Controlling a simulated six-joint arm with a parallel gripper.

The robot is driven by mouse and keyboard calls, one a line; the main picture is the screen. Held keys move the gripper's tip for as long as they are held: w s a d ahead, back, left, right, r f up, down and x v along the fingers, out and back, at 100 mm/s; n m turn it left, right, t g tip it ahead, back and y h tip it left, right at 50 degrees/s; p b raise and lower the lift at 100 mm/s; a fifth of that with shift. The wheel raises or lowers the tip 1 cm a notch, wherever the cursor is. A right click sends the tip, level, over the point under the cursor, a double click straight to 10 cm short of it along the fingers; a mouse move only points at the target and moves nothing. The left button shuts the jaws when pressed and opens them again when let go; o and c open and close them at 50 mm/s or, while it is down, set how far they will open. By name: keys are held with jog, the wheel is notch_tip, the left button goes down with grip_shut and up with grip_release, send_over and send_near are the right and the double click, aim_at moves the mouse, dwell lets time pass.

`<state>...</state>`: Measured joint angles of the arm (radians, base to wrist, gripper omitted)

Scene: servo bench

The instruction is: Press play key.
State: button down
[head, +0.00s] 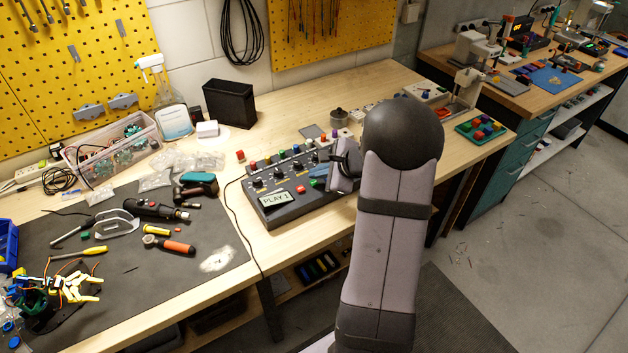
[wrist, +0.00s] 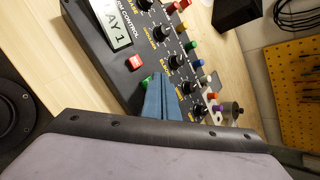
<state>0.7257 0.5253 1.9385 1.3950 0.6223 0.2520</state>
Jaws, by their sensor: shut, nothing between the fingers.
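The control box (head: 268,207) is dark, with knobs, coloured caps and a small display (head: 275,200) that seems to read "PLAY 1"; the display also shows at the top of the wrist view (wrist: 113,27). A red key (wrist: 135,62) sits beside the display and is uncovered. A green key (wrist: 145,84) is just past it, partly hidden by my gripper's fingers. I cannot read which key is labelled play. My gripper (wrist: 158,77) is shut and empty, its blue-grey fingertips over the panel beside the green key. Whether they touch it, I cannot tell.
A row of knobs (wrist: 177,61) and coloured caps lies beside the fingers. A black bin (head: 230,103) stands behind the box. Tools lie on a dark mat (head: 215,230) at left. Bare wooden bench (head: 290,115) is free behind the box.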

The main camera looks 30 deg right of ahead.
aim_at(317, 188)
jog(key=shift+r, duration=0.15)
jog(key=shift+r+p, duration=1.9)
jog(key=shift+r, duration=0.55)
